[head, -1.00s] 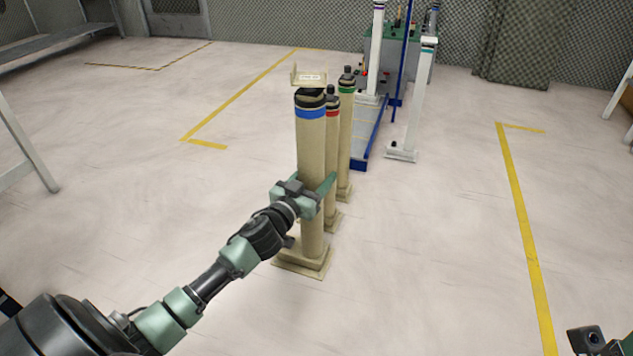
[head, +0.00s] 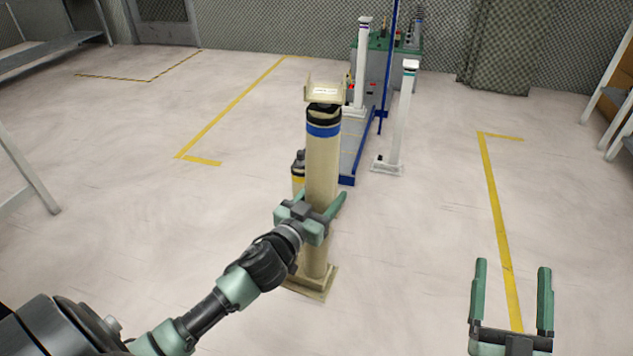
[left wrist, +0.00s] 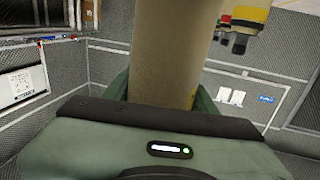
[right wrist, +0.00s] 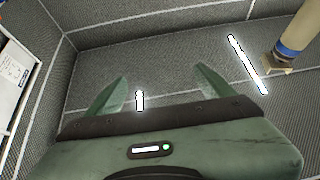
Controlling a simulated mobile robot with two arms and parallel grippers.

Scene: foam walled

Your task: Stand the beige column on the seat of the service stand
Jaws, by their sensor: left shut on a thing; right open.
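The beige column (head: 322,165) with a blue band stands upright in the middle of the head view, on a square base plate. A tray-like beige bracket sits at its top. My left gripper (head: 320,204) is shut around its shaft; the shaft also fills the middle of the left wrist view (left wrist: 172,50). I cannot tell whether its base touches the floor. My right gripper (head: 512,266) is open and empty at lower right. The column's blue-banded end shows at upper right in the right wrist view (right wrist: 300,32). I cannot identify the service stand's seat with certainty.
A shorter yellow-banded beige post (head: 298,170) shows partly behind the column. Behind are a blue-edged frame (head: 349,180), white posts (head: 404,115) and a green-topped unit (head: 378,45). Yellow lines mark the floor; it is clear at left and right. Shelving stands at the sides.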

